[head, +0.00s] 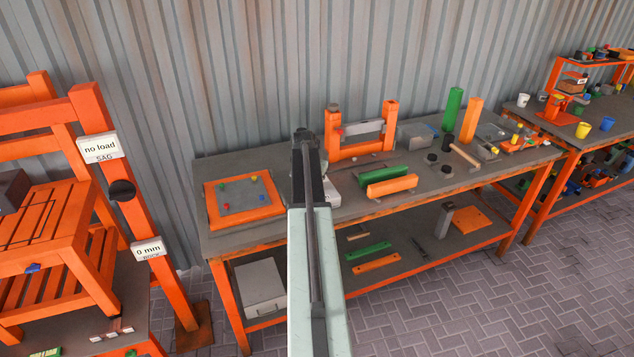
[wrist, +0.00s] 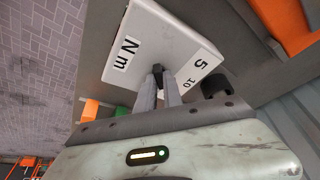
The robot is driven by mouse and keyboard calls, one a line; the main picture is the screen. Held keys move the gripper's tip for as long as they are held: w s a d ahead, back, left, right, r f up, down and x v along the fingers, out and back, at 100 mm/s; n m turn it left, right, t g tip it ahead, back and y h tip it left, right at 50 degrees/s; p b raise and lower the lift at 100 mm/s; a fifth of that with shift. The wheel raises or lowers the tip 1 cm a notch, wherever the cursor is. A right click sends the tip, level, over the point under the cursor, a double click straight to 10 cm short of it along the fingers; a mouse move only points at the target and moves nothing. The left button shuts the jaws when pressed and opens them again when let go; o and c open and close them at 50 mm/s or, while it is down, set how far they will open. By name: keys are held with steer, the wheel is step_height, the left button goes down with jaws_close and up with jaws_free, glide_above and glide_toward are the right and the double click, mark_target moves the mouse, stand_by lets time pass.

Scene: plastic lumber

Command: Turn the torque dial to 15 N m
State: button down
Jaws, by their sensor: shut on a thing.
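The torque dial's pale box (wrist: 150,45) fills the upper middle of the wrist view. It carries an "N m" label on its left and a scale with "5" and "10" on its right. The 15 mark is not visible. My gripper (wrist: 160,78) is shut on a small dark piece at the front of the box, apparently the dial's knob. Which number the knob points to cannot be told. In the head view my arm reaches over the workbench and largely hides the box (head: 333,192), whose pale edge shows just right of it.
The workbench (head: 385,215) holds an orange-framed panel (head: 243,198) at left and an orange stand (head: 361,132) behind. Green and orange bars (head: 389,186) lie right of the arm. An orange rack (head: 90,200) stands at far left. Paved floor in front is clear.

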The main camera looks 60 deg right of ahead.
steer(key=shift+s, duration=0.15)
steer(key=c, duration=1.5)
jaws_free()
steer(key=shift+d, duration=0.1)
steer(key=p+v, duration=0.7)
steer(key=shift+r, duration=0.4)
